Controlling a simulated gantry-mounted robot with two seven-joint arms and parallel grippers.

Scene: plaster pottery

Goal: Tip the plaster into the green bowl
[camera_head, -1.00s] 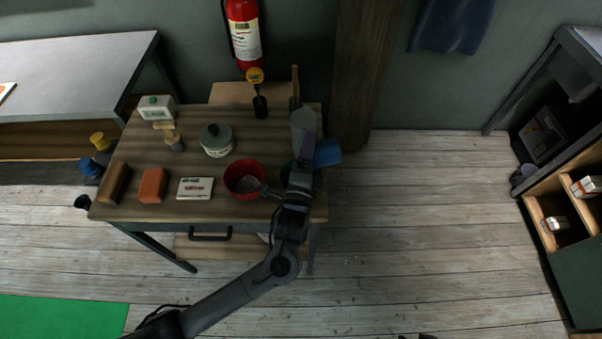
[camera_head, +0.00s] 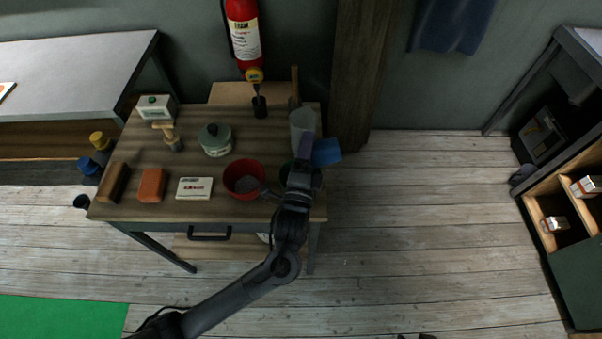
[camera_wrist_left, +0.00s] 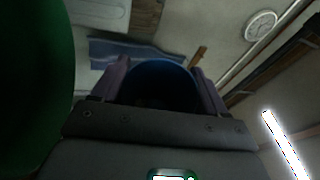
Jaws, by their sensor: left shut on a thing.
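My left gripper (camera_head: 305,150) is over the right end of the wooden table. It is shut on a blue cup (camera_head: 326,152), which sticks out to its right. In the left wrist view the blue cup (camera_wrist_left: 160,80) sits between the two fingers, with a dark inside; I cannot tell how much plaster is in it. The green bowl (camera_head: 315,181) is under the gripper and mostly hidden by it and my arm. A large green surface, apparently this bowl (camera_wrist_left: 35,80), fills the left of the wrist view.
A red bowl (camera_head: 243,171) with greyish contents stands left of my wrist. A pale grey container (camera_head: 302,120) stands just behind the gripper. Floor right of the table is clear.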

